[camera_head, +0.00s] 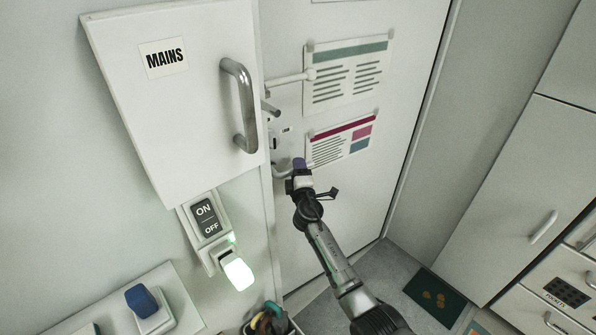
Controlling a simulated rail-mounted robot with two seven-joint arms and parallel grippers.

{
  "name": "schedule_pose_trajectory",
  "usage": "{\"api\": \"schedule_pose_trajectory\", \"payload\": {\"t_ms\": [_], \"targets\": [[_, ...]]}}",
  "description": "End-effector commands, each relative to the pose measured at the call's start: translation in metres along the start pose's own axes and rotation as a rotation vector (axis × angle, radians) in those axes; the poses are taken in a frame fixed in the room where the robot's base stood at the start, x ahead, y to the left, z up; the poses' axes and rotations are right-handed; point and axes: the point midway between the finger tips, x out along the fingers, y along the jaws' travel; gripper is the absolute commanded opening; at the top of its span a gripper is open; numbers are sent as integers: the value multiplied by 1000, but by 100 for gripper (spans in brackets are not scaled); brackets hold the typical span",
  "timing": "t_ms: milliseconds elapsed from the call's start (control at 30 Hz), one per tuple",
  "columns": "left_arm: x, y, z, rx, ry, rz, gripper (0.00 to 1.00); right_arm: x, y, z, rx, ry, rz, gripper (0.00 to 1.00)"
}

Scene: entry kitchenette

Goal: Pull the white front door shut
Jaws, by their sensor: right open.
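The white front door (345,20) stands behind the MAINS cabinet, with two printed notices on it. I cannot tell whether it is fully closed or ajar, because the cabinet hides part of its left side. A grey curved door handle (281,171) shows low near the door's left edge, partly hidden. My right gripper (298,165) is open, with its fingertips beside this handle, in front of the door. I cannot tell whether it touches the handle. My left gripper is not in view.
The MAINS cabinet (185,105) with its metal handle (239,105) juts out left of my right gripper. Tall cabinets (510,190) stand right. A dark mat (435,298) lies on the floor.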

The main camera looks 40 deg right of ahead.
Motion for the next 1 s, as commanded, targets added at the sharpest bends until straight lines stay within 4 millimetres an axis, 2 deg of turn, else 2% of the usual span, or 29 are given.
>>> {"api": "schedule_pose_trajectory", "payload": {"t_ms": [367,833,1000], "targets": [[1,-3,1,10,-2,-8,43,3,0,0,0,0,-1,46],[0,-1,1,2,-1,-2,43,2,0,0,0,0,-1,0],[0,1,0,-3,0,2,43,2,0,0,0,0,-1,0]]}}
